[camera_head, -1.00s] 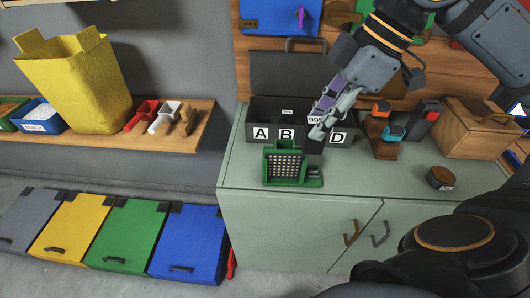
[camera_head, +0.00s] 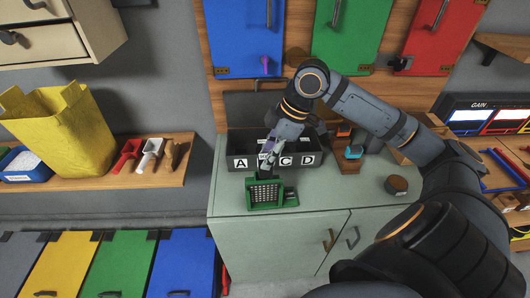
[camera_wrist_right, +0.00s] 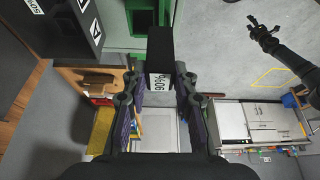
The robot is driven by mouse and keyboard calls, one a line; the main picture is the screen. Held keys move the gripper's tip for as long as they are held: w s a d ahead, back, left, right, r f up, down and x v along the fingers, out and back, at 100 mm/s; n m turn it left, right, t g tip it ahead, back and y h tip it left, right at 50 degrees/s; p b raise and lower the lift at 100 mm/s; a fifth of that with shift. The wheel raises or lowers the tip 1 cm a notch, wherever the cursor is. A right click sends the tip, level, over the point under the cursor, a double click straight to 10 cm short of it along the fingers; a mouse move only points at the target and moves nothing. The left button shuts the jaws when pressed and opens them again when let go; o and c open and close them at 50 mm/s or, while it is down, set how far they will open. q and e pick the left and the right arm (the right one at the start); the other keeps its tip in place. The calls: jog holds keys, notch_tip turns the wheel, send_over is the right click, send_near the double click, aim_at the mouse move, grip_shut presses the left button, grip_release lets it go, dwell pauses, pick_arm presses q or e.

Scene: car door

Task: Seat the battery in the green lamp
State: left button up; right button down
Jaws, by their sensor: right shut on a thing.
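The green lamp (camera_head: 266,193), with its gridded face, stands on the grey-green cabinet top in front of the lettered bins. Its green body also shows at the top of the right wrist view (camera_wrist_right: 118,18). My right gripper (camera_head: 267,163) is just above and behind the lamp, fingers pointing down. My left gripper (camera_wrist_right: 264,30) shows only in the right wrist view, apart and empty, with fingers spread.
The dark bin box (camera_head: 240,163) with letters stands right behind the lamp. A tool with orange and blue parts (camera_head: 354,151) and a round brown piece (camera_head: 397,186) are to the right. The cabinet top (camera_head: 330,195) is clear right of the lamp.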

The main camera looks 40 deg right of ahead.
jog(key=w+f, duration=0.1)
jog(key=f, duration=0.1)
jog(key=w+f, duration=0.1)
jog(key=f, duration=0.1)
jog(key=d+f, duration=0.1)
jog(key=f, duration=0.1)
jog(key=shift+w+f, duration=0.3)
jog(key=shift+w, duration=0.1)
jog(key=shift+f, duration=0.1)
jog(key=shift+s+a+f, duration=0.1)
jog(key=shift+s+f, duration=0.2)
jog(key=shift+f, duration=0.2)
jog(key=c, duration=1.5)
grip_release()
jog(key=o, duration=0.4)
jog(key=shift+w+f, duration=0.15)
jog(key=shift+w, duration=0.1)
jog(key=shift+o, duration=0.2)
